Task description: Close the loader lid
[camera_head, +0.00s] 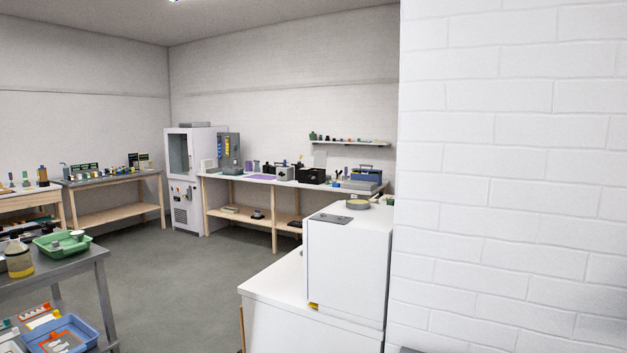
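I cannot make out for certain a loader or its lid in this view. Several small machines and boxes stand on the long white bench (240,178) at the far wall, among them a black box (312,176) and a grey unit with a blue part (362,180). They are too small to tell whether any has an open lid. My gripper is not in view.
A white brick wall (510,170) fills the right side. A metal table (50,270) with a green tray (62,243) and a bottle (18,258) is at the left; a blue tray (66,334) sits below. The grey floor (165,270) between is clear.

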